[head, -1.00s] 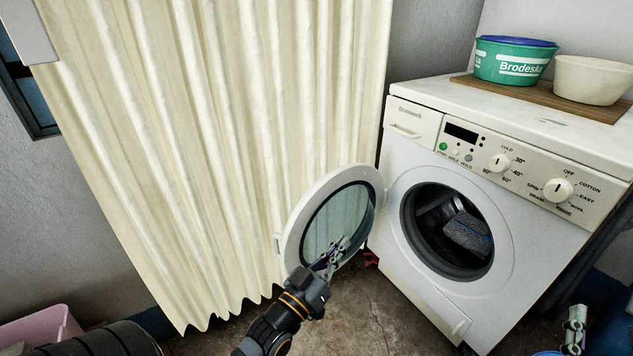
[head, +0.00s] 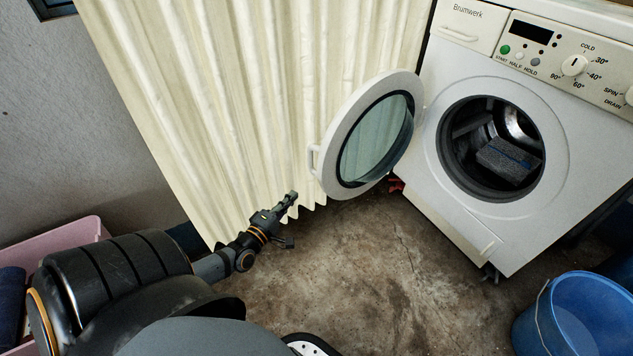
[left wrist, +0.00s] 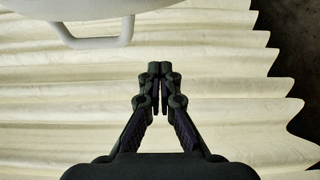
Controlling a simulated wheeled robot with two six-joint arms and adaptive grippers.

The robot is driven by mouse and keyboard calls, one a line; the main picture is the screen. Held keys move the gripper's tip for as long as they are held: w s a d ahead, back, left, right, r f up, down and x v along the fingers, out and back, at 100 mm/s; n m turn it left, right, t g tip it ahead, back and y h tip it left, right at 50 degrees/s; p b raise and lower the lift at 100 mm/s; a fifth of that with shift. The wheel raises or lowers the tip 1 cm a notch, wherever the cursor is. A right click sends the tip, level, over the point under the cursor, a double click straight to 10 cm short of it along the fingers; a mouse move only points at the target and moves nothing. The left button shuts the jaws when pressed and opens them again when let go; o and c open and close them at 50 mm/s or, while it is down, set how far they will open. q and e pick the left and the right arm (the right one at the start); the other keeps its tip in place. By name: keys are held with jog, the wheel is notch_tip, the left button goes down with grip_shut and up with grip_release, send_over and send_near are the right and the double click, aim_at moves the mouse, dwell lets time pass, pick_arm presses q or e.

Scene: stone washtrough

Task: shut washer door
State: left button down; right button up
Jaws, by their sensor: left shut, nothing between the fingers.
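The white washer (head: 465,215) stands at the right in the head view. Its round door (head: 340,130), a white ring with clear glass, hangs wide open on the left of the drum opening, with a handle (head: 313,158) on its free edge. A grey-blue item (head: 508,160) lies inside the drum. My left gripper (head: 292,196) is shut and empty, below and left of the door, close to the curtain and apart from the handle. In the left wrist view the gripper (left wrist: 160,68) points toward the curtain, with the handle (left wrist: 95,40) at upper left. My right gripper is out of view.
A cream curtain (head: 230,90) hangs behind the door and gripper. A blue bucket (head: 570,315) stands on the floor at lower right. A pink tub (head: 60,240) is at lower left. The concrete floor (head: 370,260) before the washer is mostly clear.

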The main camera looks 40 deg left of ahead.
pick_arm(q)
jog(key=w+d+b, duration=0.3)
jog(key=w, duration=0.6)
jog(key=shift+d+b, duration=0.15)
jog(key=shift+b, duration=0.15)
jog(key=shift+s+r, duration=0.1)
